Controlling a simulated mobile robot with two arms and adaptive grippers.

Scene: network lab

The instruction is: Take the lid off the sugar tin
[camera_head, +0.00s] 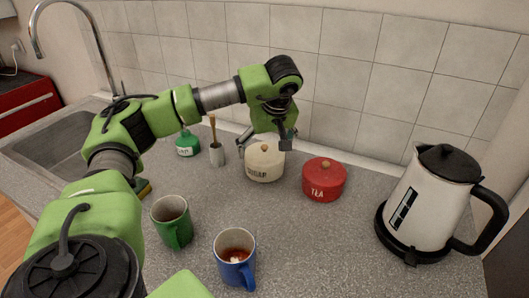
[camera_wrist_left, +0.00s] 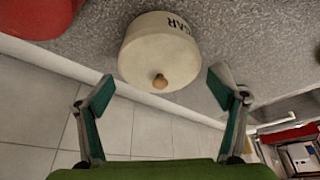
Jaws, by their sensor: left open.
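The cream sugar tin (camera_head: 265,165) stands upright on the counter at the back, with "SUGAR" on its side. In the left wrist view the tin (camera_wrist_left: 158,45) shows upside down, its lid on and a wooden knob (camera_wrist_left: 160,82) on the lid. My left gripper (camera_head: 266,138) is above and just behind the tin, pointing down. In the left wrist view the left gripper (camera_wrist_left: 160,90) has its two fingers wide apart, with the knob between and a little beyond them. The fingers look empty. My right gripper is not in view.
A red tea tin (camera_head: 324,180) stands close right of the sugar tin. A kettle (camera_head: 432,200) is farther right. A green mug (camera_head: 172,222) and a blue mug (camera_head: 235,258) stand in front. A brush in a holder (camera_head: 216,152) and a green container (camera_head: 187,146) are left; tiled wall behind.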

